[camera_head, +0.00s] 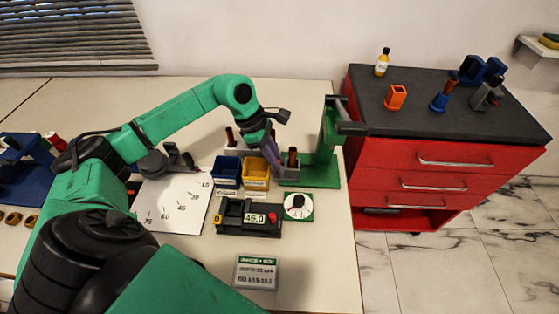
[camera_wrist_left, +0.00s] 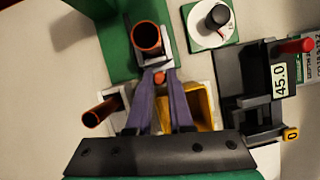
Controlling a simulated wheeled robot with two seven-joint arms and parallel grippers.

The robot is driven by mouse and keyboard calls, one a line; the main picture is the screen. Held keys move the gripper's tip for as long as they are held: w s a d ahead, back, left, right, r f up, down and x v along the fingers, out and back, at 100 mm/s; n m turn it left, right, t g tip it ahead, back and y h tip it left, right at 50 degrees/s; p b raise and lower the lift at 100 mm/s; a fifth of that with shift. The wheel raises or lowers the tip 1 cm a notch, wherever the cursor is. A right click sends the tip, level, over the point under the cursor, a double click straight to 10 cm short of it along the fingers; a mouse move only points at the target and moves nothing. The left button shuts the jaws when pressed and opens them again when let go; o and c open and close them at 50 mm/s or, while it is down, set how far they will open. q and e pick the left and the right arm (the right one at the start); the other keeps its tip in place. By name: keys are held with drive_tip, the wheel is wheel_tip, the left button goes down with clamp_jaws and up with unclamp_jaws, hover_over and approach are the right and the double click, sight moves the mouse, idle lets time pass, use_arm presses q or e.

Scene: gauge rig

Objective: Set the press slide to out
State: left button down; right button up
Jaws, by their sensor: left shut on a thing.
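The green press (camera_head: 327,140) stands at the right end of the table, with a dark bar at its top. Its grey slide (camera_wrist_left: 163,60) carries an upright brown tube (camera_wrist_left: 147,38), also in the head view (camera_head: 292,157). My left gripper (camera_wrist_left: 160,88) has its purple fingers closed on the near end of the slide, beside the tube. In the head view the left gripper (camera_head: 274,148) is at the left side of the press, and its fingertips are partly hidden. I cannot tell exactly how far the slide stands out. My right gripper is not in view.
A yellow bin (camera_head: 256,184) and blue bin (camera_head: 227,184) stand close by. In front are a black gauge (camera_head: 235,216) reading 45.0 and a round dial (camera_head: 298,207). Another brown tube (camera_wrist_left: 100,113) is near my left gripper. A red cabinet (camera_head: 400,160) stands right.

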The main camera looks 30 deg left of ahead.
use_arm(q)
drive_tip(key=c, duration=1.1)
unclamp_jaws()
drive_tip(key=shift+a+r, duration=0.1)
drive_tip(key=shift+a, duration=0.1)
drive_tip(key=shift+s+a, duration=0.1)
drive_tip(key=v, duration=1.4)
drive_tip(key=shift+r+b, duration=0.3)
drive_tip(key=shift+b, duration=0.1)
drive_tip(key=shift+f, duration=0.1)
